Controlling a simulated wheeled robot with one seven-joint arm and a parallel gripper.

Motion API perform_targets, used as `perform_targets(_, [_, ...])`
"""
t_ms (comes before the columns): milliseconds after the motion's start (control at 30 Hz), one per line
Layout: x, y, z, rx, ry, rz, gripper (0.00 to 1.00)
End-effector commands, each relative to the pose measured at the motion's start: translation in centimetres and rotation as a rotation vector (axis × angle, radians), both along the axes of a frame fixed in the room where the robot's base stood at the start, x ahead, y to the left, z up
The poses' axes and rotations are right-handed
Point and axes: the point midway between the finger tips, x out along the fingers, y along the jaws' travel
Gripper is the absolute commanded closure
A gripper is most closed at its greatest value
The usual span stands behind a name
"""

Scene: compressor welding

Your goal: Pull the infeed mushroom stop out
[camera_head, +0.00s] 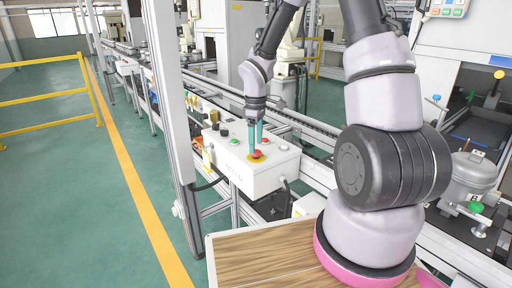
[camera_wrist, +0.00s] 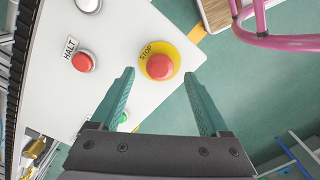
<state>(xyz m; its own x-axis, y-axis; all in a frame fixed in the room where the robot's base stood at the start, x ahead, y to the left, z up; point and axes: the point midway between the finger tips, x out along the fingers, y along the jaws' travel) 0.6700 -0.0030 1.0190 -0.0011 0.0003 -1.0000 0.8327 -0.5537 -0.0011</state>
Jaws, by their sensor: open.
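The infeed mushroom stop is a red round button on a yellow disc marked STOP. It sits on top of a white control box (camera_head: 258,180), near the box's front edge, in the head view (camera_head: 257,154). In the wrist view the red stop button (camera_wrist: 160,66) lies just beyond and between the two teal fingertips. My gripper (camera_wrist: 160,76) is open and empty, with the fingers spread to either side of the button. In the head view my gripper (camera_head: 255,146) points down over the button. Whether the fingertips touch the button or disc cannot be told.
A smaller red button labelled HALT (camera_wrist: 83,61) sits beside the stop, with a white button (camera_wrist: 89,4) and a green button (camera_wrist: 123,118) nearby. A conveyor rail (camera_head: 305,130) runs behind the box. A wooden top (camera_head: 262,250) is in front.

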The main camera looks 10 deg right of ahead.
Motion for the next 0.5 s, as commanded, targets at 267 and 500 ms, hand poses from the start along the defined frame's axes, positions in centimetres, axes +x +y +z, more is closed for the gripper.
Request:
perform_targets(267, [0.0,0.0,-2.2,0.000,0.000,-0.001,0.21])
perform_targets(500, [0.0,0.0,-2.3,-0.001,-0.001,-0.002,0.21])
